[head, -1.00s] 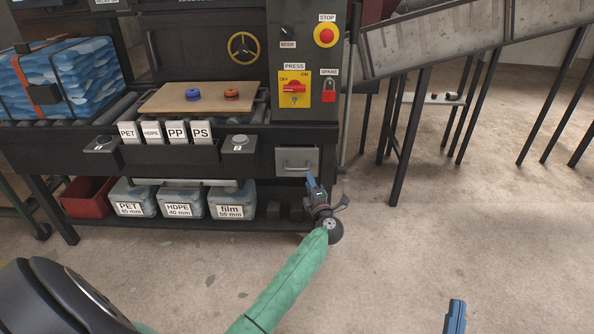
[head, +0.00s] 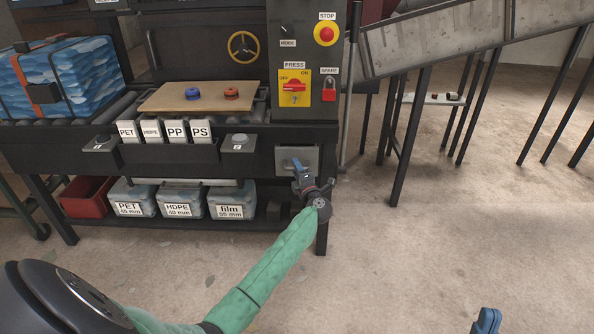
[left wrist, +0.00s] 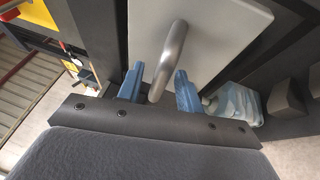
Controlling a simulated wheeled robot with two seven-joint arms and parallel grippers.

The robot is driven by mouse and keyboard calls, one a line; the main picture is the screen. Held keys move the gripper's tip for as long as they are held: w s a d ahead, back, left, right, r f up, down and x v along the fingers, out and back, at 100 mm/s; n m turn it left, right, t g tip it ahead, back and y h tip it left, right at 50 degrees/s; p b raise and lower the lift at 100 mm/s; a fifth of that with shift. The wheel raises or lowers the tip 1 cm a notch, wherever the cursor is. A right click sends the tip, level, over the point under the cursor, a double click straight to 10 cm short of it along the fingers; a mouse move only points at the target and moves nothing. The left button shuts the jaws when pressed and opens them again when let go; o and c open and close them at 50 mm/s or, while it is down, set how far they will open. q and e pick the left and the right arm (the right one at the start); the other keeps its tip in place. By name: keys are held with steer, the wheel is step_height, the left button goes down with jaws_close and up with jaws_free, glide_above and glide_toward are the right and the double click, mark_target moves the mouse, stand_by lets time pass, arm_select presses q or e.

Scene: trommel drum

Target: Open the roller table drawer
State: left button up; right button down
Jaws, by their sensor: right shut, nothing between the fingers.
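The roller table drawer (head: 284,158) is a small light grey front at the right end of the dark table, and it looks closed. It also fills the upper middle of the left wrist view (left wrist: 215,30). Its metal bar handle (left wrist: 171,58) stands between the two blue fingers of my left gripper (left wrist: 160,90). The fingers are apart, with a gap visible on each side of the handle. In the head view my left gripper (head: 298,168) is in front of the drawer and covers part of it. My right gripper (head: 487,320) shows only as a blue tip at the bottom edge.
Grey bins (head: 180,199) and a red bin (head: 87,197) sit on the shelf below the table. A control panel (head: 305,60) rises above the drawer. The floor to the right is clear.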

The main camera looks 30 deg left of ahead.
arm_select(q)
jaws_close()
stand_by(0.3)
